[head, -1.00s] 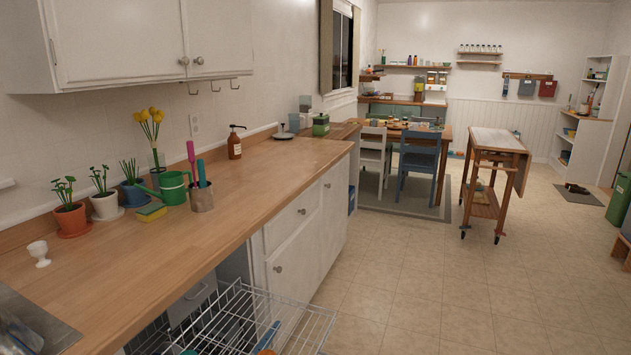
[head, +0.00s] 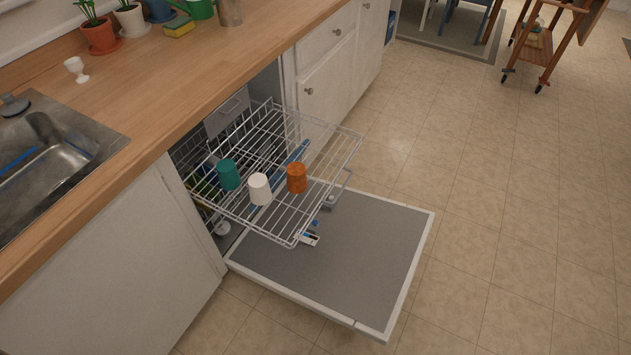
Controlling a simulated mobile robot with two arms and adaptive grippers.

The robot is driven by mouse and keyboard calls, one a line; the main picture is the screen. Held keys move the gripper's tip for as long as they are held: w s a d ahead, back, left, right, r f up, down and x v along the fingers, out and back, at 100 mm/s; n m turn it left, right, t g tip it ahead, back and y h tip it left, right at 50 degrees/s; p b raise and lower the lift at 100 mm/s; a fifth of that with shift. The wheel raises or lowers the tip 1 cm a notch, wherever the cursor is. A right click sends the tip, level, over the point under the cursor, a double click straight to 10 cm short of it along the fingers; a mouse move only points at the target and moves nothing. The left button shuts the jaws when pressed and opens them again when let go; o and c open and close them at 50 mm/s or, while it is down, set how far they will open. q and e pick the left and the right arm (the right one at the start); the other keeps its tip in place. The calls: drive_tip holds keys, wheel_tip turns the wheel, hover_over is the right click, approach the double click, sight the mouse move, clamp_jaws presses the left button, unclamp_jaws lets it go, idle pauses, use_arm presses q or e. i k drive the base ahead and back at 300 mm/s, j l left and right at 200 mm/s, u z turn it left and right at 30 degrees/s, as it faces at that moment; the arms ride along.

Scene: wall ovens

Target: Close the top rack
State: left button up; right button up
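The top rack (head: 330,148) of a dishwasher is a white wire rack, pulled well out from the opening under the counter. It holds a teal cup (head: 228,175), a white cup (head: 259,189) and an orange cup (head: 297,178), standing near its front left part. The dishwasher door (head: 350,255) is folded down flat below the rack. Behind the rack the dishwasher interior is partly hidden by the wires. Neither of my grippers shows in the head view.
A wooden counter (head: 175,100) with a sink (head: 50,150) runs above the dishwasher. White cabinets stand on both sides of the opening. A wooden cart (head: 545,45) stands at the far right. The tiled floor (head: 500,220) right of the door is clear.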

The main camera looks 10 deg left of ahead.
sight(282, 168)
drive_tip(key=i+l+u, duration=0.15)
drive_tip(key=l, duration=0.15)
drive_tip(key=i+l+u, duration=0.15)
drive_tip(key=l, duration=0.15)
drive_tip(key=u, duration=1.3)
